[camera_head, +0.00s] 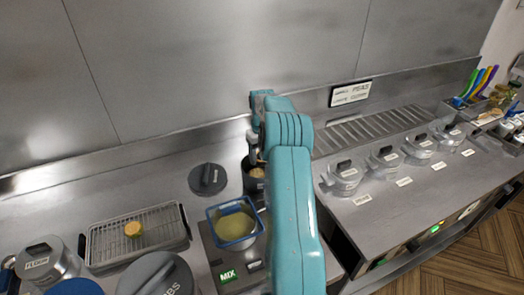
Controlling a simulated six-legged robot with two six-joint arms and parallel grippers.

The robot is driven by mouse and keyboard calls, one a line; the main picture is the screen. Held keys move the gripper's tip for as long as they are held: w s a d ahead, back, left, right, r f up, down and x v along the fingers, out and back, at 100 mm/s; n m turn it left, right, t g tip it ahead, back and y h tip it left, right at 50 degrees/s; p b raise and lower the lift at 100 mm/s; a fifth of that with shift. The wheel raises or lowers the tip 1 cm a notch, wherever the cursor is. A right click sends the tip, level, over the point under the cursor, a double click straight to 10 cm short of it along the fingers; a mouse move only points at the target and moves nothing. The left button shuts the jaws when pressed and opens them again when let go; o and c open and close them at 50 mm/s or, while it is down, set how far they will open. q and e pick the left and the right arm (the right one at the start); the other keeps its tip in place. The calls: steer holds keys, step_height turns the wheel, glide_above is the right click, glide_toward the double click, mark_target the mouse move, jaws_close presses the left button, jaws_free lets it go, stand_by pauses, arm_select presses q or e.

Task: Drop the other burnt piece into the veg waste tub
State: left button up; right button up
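My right arm comes in from the bottom, just right of the middle. My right gripper (254,148) is mostly hidden behind the arm's wrist, above a dark round tub (246,181); whether its fingers hold anything cannot be seen. The dark tub stands open, with something brownish inside, partly covered by my arm; its label is not visible. One yellow-brown piece (133,230) sits on a wire rack tray (182,232) at the lower left; I cannot tell if it is burnt. My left gripper is not in view.
A dark lid (207,179) lies left of the tub. A blue-rimmed container (235,223) of greenish mix stands in front. Lidded pots (45,262) crowd the lower left. Several lidded containers (383,160) line the right counter. A small sign (351,94) stands at the back.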

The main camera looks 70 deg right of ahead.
steer(key=o, duration=0.9)
steer(key=shift+c, duration=0.2)
step_height(320, 180, up, 16)
steer(key=shift+r+p, duration=0.2)
steer(key=shift+p, duration=0.25)
steer(key=shift+a+f, duration=0.1)
